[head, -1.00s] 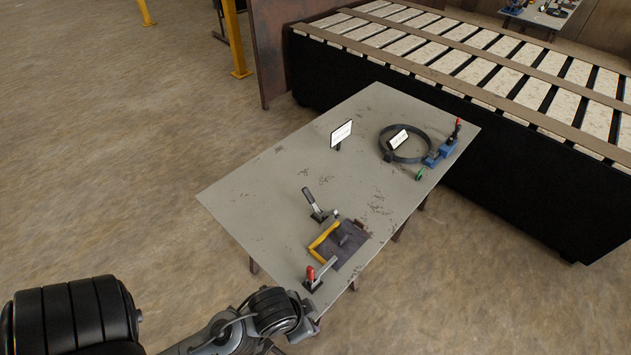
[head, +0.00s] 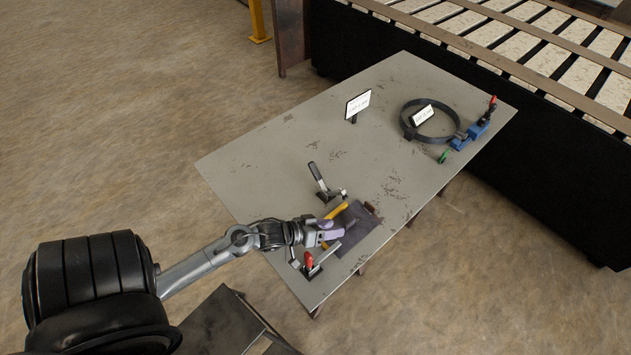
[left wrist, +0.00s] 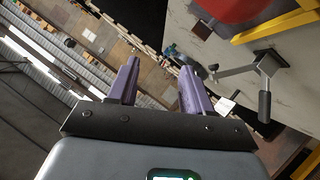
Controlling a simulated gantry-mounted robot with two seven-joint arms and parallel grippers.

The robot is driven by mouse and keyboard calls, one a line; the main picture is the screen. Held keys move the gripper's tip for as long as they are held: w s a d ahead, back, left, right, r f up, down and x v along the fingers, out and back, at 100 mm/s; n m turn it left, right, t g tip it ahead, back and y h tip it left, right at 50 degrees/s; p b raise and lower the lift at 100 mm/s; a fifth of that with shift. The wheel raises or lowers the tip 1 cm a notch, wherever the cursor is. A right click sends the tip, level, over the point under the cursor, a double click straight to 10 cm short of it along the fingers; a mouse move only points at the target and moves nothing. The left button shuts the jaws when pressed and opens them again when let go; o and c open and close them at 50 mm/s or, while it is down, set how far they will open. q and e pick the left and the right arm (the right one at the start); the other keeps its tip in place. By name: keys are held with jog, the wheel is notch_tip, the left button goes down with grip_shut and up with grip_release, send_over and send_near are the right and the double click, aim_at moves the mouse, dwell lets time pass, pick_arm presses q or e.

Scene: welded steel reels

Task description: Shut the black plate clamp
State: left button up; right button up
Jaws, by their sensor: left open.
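The black-handled plate clamp (head: 320,184) stands on the grey table at the back left of a dark plate (head: 361,226). Its handle sticks up and tilts to the left. The clamp also shows at the right of the left wrist view (left wrist: 264,68), with its black handle and grey arm. My left gripper (head: 331,231) has purple fingers and is over the plate's left part, apart from the black clamp. In the left wrist view its fingers (left wrist: 160,68) are open with nothing between them. My right gripper is out of view.
A red-handled clamp (head: 308,263) stands at the table's near edge, close under my left gripper. A yellow bar (head: 337,210) lies along the plate. A dark ring (head: 405,121), a blue clamp (head: 470,137) and a white sign (head: 357,103) stand farther back. The table's left part is clear.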

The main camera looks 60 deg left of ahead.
pick_arm(q)
jog(key=a+f+n+t+b, duration=0.15)
jog(key=a+f+b, duration=0.25)
jog(key=a, duration=0.4)
jog(key=a+f+n+t+b, duration=0.1)
jog(key=a+f+t+b, duration=0.1)
jog(key=a+f+b, duration=0.4)
jog(key=t+b, duration=0.2)
jog(key=b, duration=0.6)
send_near(315, 172)
jog(key=shift+s+d+f+n+g, duration=0.25)
jog(key=shift+f, duration=0.15)
jog(key=shift+a, duration=0.35)
jog(key=shift+w+a+r, duration=0.15)
jog(key=shift+w, duration=0.3)
jog(key=w, duration=0.3)
jog(key=w+b, duration=0.1)
jog(key=w, duration=0.2)
jog(key=w+d, duration=0.1)
jog(key=w, duration=0.3)
jog(key=shift+b, duration=0.4)
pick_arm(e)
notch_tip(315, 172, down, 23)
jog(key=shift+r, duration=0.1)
pick_arm(q)
grip_shut()
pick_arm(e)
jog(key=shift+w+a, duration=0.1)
